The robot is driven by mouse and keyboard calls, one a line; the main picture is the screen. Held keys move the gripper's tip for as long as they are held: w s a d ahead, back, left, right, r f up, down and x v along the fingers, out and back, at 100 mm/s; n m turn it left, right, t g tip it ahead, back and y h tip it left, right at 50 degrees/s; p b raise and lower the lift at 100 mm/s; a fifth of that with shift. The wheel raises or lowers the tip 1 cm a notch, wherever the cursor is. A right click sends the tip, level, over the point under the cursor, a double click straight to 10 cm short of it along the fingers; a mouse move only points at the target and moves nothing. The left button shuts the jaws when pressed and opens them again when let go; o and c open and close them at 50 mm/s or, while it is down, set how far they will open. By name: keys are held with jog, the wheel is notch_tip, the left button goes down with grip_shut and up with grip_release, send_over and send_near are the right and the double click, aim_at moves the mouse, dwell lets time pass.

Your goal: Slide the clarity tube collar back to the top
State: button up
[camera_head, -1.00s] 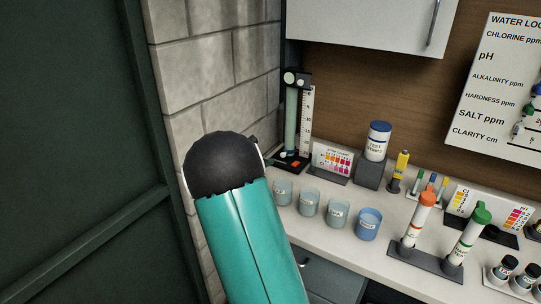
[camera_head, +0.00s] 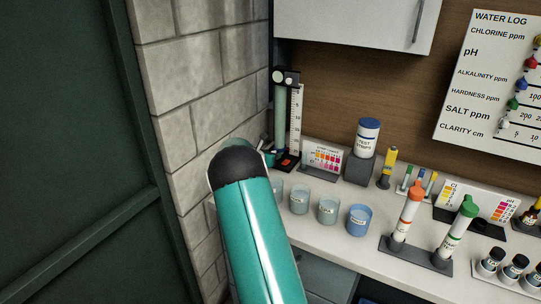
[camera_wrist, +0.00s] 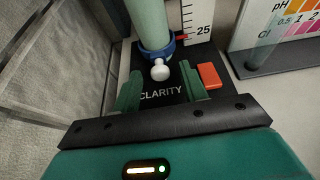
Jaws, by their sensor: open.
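The clarity tube (camera_head: 280,118) is a tall, pale green tube on a black stand against the back wall, beside a white scale. In the wrist view, the tube (camera_wrist: 147,14) has a blue collar (camera_wrist: 157,50) around its low end, near the 25 mark. A white round knob (camera_wrist: 160,70) sticks out from the collar toward me. My gripper (camera_wrist: 160,88) is open, its green fingers on either side and just short of the knob, above the black base marked CLARITY (camera_wrist: 162,96). In the head view, my arm hides most of my gripper and the collar.
A red block (camera_wrist: 209,76) sits on the base just right of my right finger. A grey block wall (camera_head: 210,80) stands close on the left. A colour chart (camera_head: 322,157) stands right of the tube. Several cups, including a blue one (camera_head: 359,221), line the counter's front.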

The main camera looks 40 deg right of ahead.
jog(key=shift+d, duration=0.1)
grip_shut()
notch_tip(320, 180, up, 26)
jog(key=shift+f, duration=0.15)
dwell(0.4)
jog(key=shift+c, duration=0.4)
grip_release()
jog(key=shift+o, duration=0.4)
jog(key=v, duration=1.3)
jog(key=shift+a, duration=0.4)
